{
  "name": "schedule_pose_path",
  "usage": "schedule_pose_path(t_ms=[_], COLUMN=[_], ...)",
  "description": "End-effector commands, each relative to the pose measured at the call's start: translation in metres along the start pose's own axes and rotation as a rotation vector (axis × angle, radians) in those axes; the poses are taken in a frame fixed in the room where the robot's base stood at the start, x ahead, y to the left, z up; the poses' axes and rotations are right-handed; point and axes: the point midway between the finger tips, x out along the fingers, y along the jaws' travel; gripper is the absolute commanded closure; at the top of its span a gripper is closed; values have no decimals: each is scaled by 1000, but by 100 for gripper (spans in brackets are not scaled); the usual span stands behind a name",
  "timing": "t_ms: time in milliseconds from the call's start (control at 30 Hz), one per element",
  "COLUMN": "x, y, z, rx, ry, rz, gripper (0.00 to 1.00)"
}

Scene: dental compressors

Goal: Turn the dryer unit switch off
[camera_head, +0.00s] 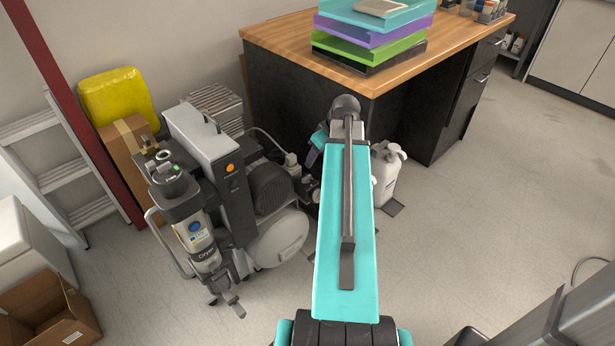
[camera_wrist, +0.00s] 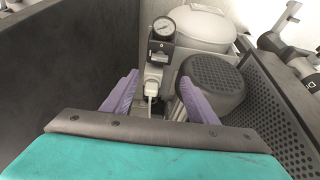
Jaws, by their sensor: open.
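The dryer unit (camera_head: 200,245), a grey upright cylinder labelled "Dryer", stands at the left front of the compressor in the head view. A green spot (camera_head: 176,168) shows on its top and a round blue mark (camera_head: 195,227) on its front. An orange round part (camera_head: 230,168) sits on the grey housing beside it. I cannot tell which part is the dryer switch. My gripper (camera_wrist: 158,95) is open, its purple fingers apart and empty. In the wrist view it faces a pressure gauge (camera_wrist: 163,27) above a black box (camera_wrist: 161,47). In the head view my arm mostly hides it.
The compressor's white tank (camera_head: 280,238) and dark ribbed motor cover (camera_head: 270,187) stand right of the dryer. A wood-topped desk (camera_head: 290,38) is behind, with a white jug (camera_head: 386,172) beside it. A cardboard box (camera_head: 50,310) lies front left.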

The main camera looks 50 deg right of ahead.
Motion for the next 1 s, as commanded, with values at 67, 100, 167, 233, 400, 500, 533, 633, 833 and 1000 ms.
schedule_pose_path(t_ms=[67, 100, 167, 233, 400, 500, 533, 633, 833, 1000], x=[2, 4, 8, 14, 34, 48, 52, 67, 96, 118], y=[1, 1, 2, 2, 2, 2, 2, 2, 2, 3], z=[1, 1, 1, 2, 1, 2, 2, 2, 2, 2], rx=[2, 2, 2, 3, 3, 3, 3, 4, 3, 4], ry=[0, 0, -1, -2, -1, -2, -2, -2, -2, -2], rz=[1, 1, 0, -1, 0, -1, 0, -1, -1, 0], gripper=[47, 47, 47, 47, 47, 47, 47, 47, 47, 47])
